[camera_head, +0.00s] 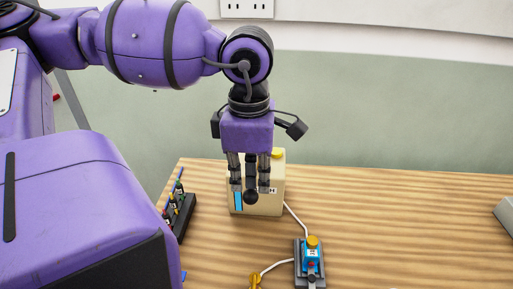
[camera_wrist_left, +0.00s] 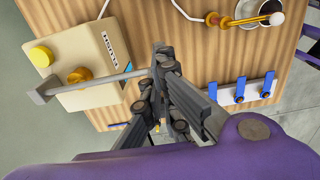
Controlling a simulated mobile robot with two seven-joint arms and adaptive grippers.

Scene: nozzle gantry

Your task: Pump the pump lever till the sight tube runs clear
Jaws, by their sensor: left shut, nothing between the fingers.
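The pump unit is a beige box (camera_head: 272,205) on the wooden table, with a yellow cap on top. A blue strip that looks like the sight tube (camera_head: 238,201) shows on its front left, beside the gripper. The left wrist view shows the box (camera_wrist_left: 85,55) with a brass pivot and a grey pump lever (camera_wrist_left: 105,82) running toward the fingers. My left gripper (camera_head: 250,187) points down in front of the box, shut and empty. It also shows in the left wrist view (camera_wrist_left: 162,58), by the lever's end; contact is unclear. My right gripper is not in view.
A blue block with a yellow cap (camera_head: 311,255) stands on a dark base at the front, near a white hose (camera_head: 294,217). A dark rack with coloured pieces (camera_head: 180,213) stands left. A grey object (camera_head: 506,215) is at the right edge. The table's middle right is clear.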

